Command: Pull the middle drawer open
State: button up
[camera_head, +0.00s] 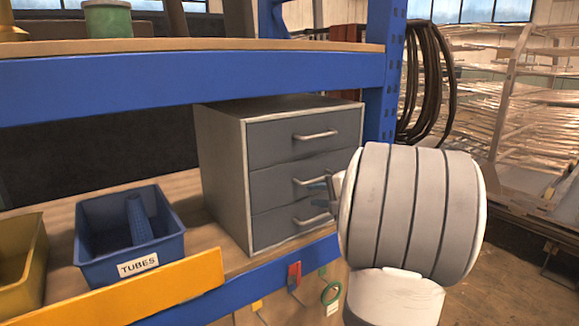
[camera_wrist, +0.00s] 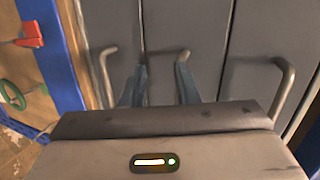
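A grey three-drawer cabinet (camera_head: 222,175) stands on the shelf, and all its drawers look closed. The middle drawer (camera_head: 275,185) has a pale bar handle (camera_head: 308,181); this handle (camera_wrist: 184,54) also shows in the wrist view. My gripper (camera_head: 328,188) is in front of the middle drawer at its handle, partly hidden by my arm. In the wrist view, my gripper's two blue-grey fingers (camera_wrist: 160,86) are spread apart. The right finger overlaps the middle handle; the left finger lies near the seam with the bottom drawer. I cannot tell whether the fingers touch the handle.
The bottom handle (camera_wrist: 105,75) and top handle (camera_wrist: 290,85) lie on either side. A blue bin (camera_head: 90,245) marked TUBES stands left of the cabinet. A red item (camera_head: 294,275) and green ring (camera_head: 331,292) hang below the blue shelf edge. A blue post (camera_head: 384,85) rises at right.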

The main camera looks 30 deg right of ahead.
aim_at(322, 178)
jog(key=d+r+m+t+h, duration=0.2)
jog(key=d, duration=0.5)
jog(key=w+p, duration=0.1)
jog(key=w, duration=0.1)
jog(key=w+f+p, duration=0.1)
jog(key=w, duration=0.1)
jog(key=w+a+p, duration=0.1)
jog(key=w, duration=0.1)
jog(key=shift+w+f, duration=0.15)
jog(key=shift+w, duration=0.15)
grip_shut()
